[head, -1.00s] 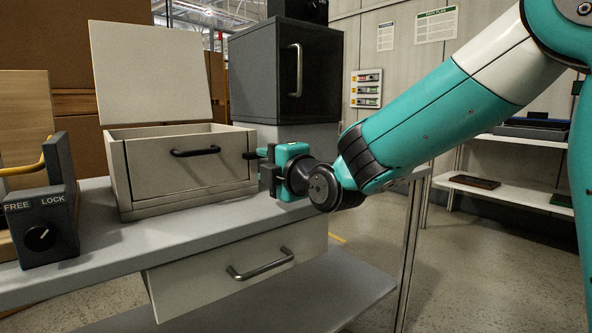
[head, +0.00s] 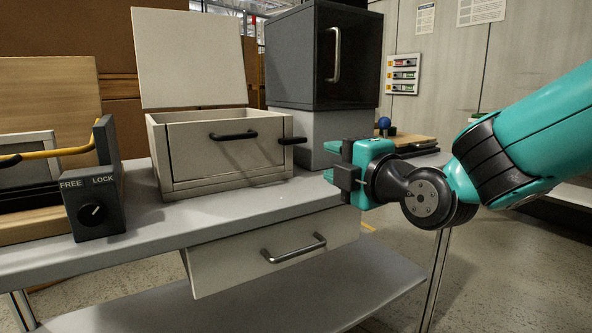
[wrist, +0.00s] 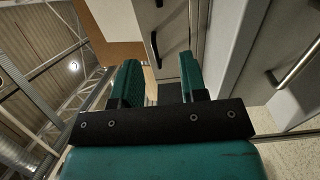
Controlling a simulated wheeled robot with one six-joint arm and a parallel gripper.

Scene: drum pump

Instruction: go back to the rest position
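My gripper (head: 338,168) is at the right of the bench in the head view, its fingers toward the left, right of the beige box and apart from it. In the wrist view my gripper (wrist: 161,82) has its two fingers apart with nothing between them. The beige box (head: 213,158) stands on the bench (head: 230,209) with its lid (head: 190,58) raised, a black handle on its front and a black piece at its right side.
A dark cabinet (head: 313,60) stands behind the box. A selector box marked FREE and LOCK (head: 95,215) is at the left. A drawer (head: 275,263) hangs below the bench, somewhat pulled out. A blue ball knob (head: 384,123) is behind my gripper.

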